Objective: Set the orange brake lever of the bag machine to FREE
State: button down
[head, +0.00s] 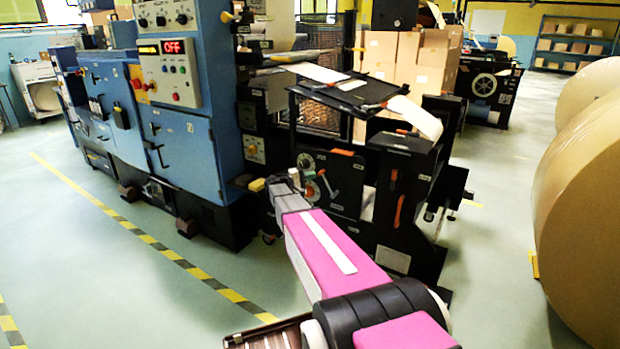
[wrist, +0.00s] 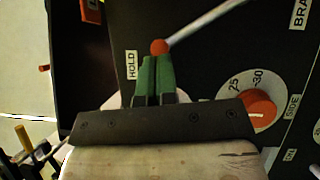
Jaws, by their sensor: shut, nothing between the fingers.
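In the wrist view, the brake lever is a pale metal rod ending in an orange ball (wrist: 160,46). The rod runs up and right from the ball across a black panel (wrist: 210,60). A HOLD label (wrist: 131,65) is just left of the ball; no FREE label shows. My gripper (wrist: 153,62) has green fingers, shut together and empty. Their tips appear right at the underside of the ball; I cannot tell if they touch it. In the head view, my pink arm reaches the bag machine's black frame (head: 345,190); the fingers are hard to make out there.
An orange dial knob (wrist: 257,110) on a numbered scale is right of the fingers. Orange handles (head: 398,212) are on the machine's right side. A blue cabinet (head: 190,150) with an OFF display is on the left. Large kraft rolls (head: 580,210) stand right; floor between is clear.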

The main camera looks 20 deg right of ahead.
jog(key=s+d+r+m+t+y, duration=0.2)
jog(key=s+d+m+y, duration=0.5)
jog(key=s+d+m, duration=0.2)
jog(key=shift+s+r, duration=0.2)
jog(key=shift+s, duration=1.05)
